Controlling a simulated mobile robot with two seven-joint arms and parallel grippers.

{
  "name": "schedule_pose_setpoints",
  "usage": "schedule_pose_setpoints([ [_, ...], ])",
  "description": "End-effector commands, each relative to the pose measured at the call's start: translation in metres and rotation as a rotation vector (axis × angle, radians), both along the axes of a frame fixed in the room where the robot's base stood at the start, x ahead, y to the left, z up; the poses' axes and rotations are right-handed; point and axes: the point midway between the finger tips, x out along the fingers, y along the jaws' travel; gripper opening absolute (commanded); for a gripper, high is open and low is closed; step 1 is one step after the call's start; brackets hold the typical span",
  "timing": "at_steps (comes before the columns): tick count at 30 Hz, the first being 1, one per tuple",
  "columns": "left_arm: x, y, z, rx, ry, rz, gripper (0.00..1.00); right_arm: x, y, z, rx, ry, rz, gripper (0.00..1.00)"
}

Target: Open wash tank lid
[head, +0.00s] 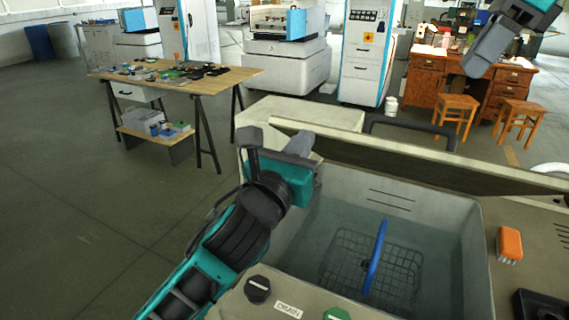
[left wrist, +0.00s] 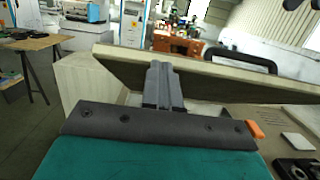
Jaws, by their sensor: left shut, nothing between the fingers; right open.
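The wash tank (head: 459,240) is a grey basin in the lower right of the head view, its inside visible. Its beige lid (head: 420,172) stands raised at a tilt along the far side. The lid also shows in the left wrist view (left wrist: 225,82). A dark bar handle (head: 412,128) shows just beyond the lid's upper edge. My left gripper (head: 300,146) is shut and empty at the lid's left end. In the left wrist view its fingers (left wrist: 162,80) overlap the lid; contact is unclear. My right gripper (head: 484,58) is open, high at the upper right, away from the lid.
A wire basket (head: 400,278) with a blue handle (head: 376,257) sits inside the tank. An orange item (head: 509,244) lies on the right ledge; dark and green knobs (head: 257,290) line the front. A workbench (head: 240,78) stands at back left, with open floor before it.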

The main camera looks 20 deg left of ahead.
Motion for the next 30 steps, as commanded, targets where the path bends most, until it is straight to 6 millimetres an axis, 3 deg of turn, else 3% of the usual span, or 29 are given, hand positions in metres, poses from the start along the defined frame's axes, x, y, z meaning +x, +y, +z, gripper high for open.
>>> schedule_pose_setpoints([
  [13, -0.097, 0.019, -0.014, -0.003, -0.007, -0.003, 0.0, 0.0, 0.0, -0.011, 0.0, 0.0, 0.0, 0.42],
  [21, -0.115, 0.023, -0.013, -0.004, -0.01, -0.001, 0.0, 0.0, 0.0, 0.0, 0.0, 0.0, -0.001, 0.42],
  [30, -0.118, 0.023, -0.014, -0.003, -0.013, -0.001, 0.0, 0.0, 0.0, 0.001, 0.0, 0.0, 0.0, 0.42],
])
